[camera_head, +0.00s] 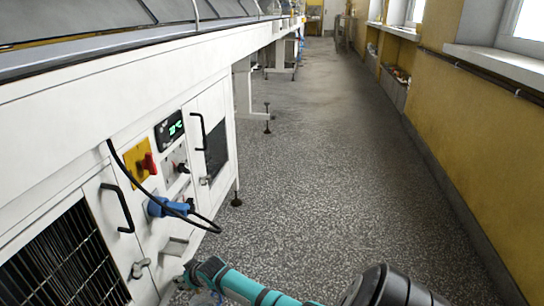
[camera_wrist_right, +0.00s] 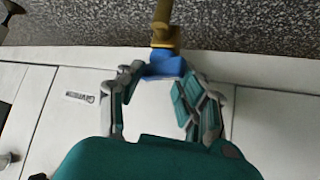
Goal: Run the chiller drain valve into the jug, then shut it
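In the right wrist view, a brass valve fitting (camera_wrist_right: 164,34) with a blue part (camera_wrist_right: 165,66) sits at the top centre. My right gripper (camera_wrist_right: 163,72) has its two fingers on either side of the blue part, near its edges. I cannot tell whether they press on it. In the head view my right gripper (camera_head: 190,283) is low beside the white chiller cabinet (camera_head: 158,236), mostly cut off or hidden. I cannot make out the valve or the jug there. My left gripper is out of view.
The cabinet front carries a green display (camera_head: 170,130), a red and yellow switch (camera_head: 141,162), black door handles (camera_head: 119,207) and a blue plug (camera_head: 168,207) with a looping black cable. A dark grille (camera_head: 62,262) is at lower left. The speckled floor (camera_head: 320,170) is clear to the right.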

